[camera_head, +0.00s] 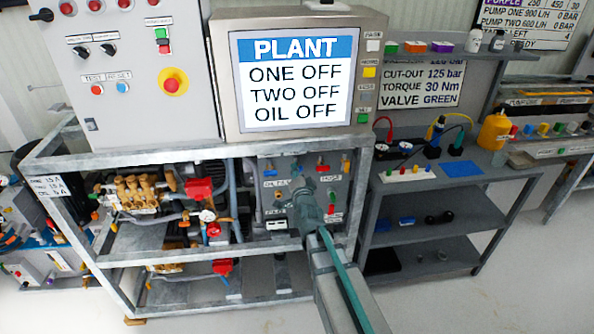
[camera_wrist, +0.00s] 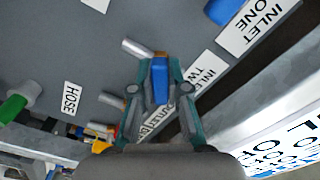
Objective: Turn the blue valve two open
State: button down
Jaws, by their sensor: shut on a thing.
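The blue valve handle (camera_wrist: 160,82) stands out from a grey panel (camera_wrist: 95,45) in the wrist view, beside a label reading "INLET TWO" (camera_wrist: 205,72). My gripper (camera_wrist: 159,70) has one finger on each side of the handle and is shut on it. A metal pipe stub (camera_wrist: 138,47) shows just beyond the fingertips.
Another blue handle (camera_wrist: 222,11) is beside the "INLET ONE" label (camera_wrist: 257,25). A green handle (camera_wrist: 17,106) is near the "HOSE" label (camera_wrist: 70,98). In the head view the screen (camera_head: 295,78) reads ONE OFF, TWO OFF, OIL OFF. A frame post (camera_head: 358,200) stands right of my gripper.

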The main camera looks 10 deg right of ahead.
jog(key=n+p, duration=0.1)
jog(key=n, duration=0.4)
jog(key=shift+n, duration=0.3)
jog(key=n+p, duration=0.2)
jog(key=n, duration=0.3)
jog(key=shift+n, duration=0.3)
jog(key=c, duration=1.1)
grip_release()
jog(key=shift+c, duration=0.2)
jog(key=s, duration=0.7)
jog(key=shift+s+a, duration=0.2)
jog(key=shift+s, duration=0.1)
